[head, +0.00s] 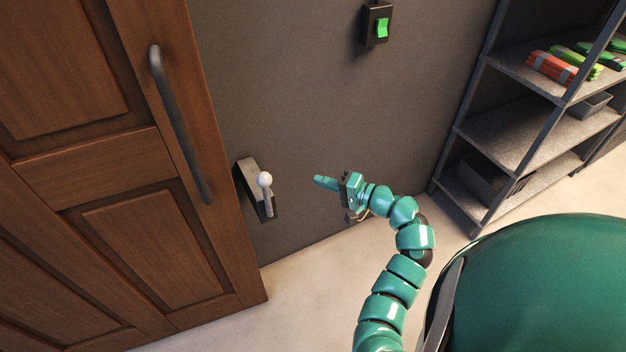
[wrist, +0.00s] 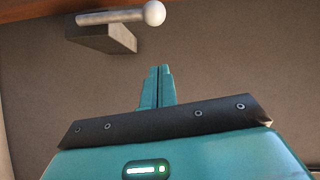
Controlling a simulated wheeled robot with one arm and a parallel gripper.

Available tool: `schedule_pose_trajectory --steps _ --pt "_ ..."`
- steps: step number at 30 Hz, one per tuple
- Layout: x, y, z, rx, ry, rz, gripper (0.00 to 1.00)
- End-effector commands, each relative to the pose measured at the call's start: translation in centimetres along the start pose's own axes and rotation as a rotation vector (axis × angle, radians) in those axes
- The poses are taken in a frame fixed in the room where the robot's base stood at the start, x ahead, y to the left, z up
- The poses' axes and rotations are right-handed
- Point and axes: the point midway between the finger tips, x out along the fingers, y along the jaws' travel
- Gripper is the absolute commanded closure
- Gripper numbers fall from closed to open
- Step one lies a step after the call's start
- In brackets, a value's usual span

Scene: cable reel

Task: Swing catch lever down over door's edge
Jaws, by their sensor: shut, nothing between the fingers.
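The catch lever (head: 266,191) is a light grey bar with a round pale knob at its upper end. It is mounted on a dark block on the wall, just right of the door's edge. The brown wooden door (head: 196,245) with a long grey handle fills the left. In the wrist view the lever (wrist: 110,17) lies across the top, its knob at the right end. My teal gripper (head: 319,180) is shut and empty, to the right of the knob and apart from it. In the wrist view its closed fingertips (wrist: 160,70) sit below the knob with a gap.
A black switch box with a green rocker (head: 382,29) is on the wall above. A grey shelf unit (head: 470,130) with orange and green packs and bins stands at the right. The wall around my gripper is bare.

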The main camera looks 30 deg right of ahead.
Motion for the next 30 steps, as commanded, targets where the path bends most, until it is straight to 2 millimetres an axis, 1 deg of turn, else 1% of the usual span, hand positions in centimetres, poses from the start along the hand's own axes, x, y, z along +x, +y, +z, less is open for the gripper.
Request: schedule_pose_trajectory --steps 3,13,15,21,30 --pt "2.3 -0.4 0.2 0.000 -0.009 0.000 1.00" --pt "8.7 -0.4 0.2 0.001 -0.006 0.001 1.00" --pt "9.3 -0.4 1.2 0.002 -0.007 0.000 1.00" --pt "10.7 -0.3 2.5 -0.001 -0.002 -0.001 1.00" --pt "11.1 0.0 2.9 -0.002 -0.002 0.000 1.00"
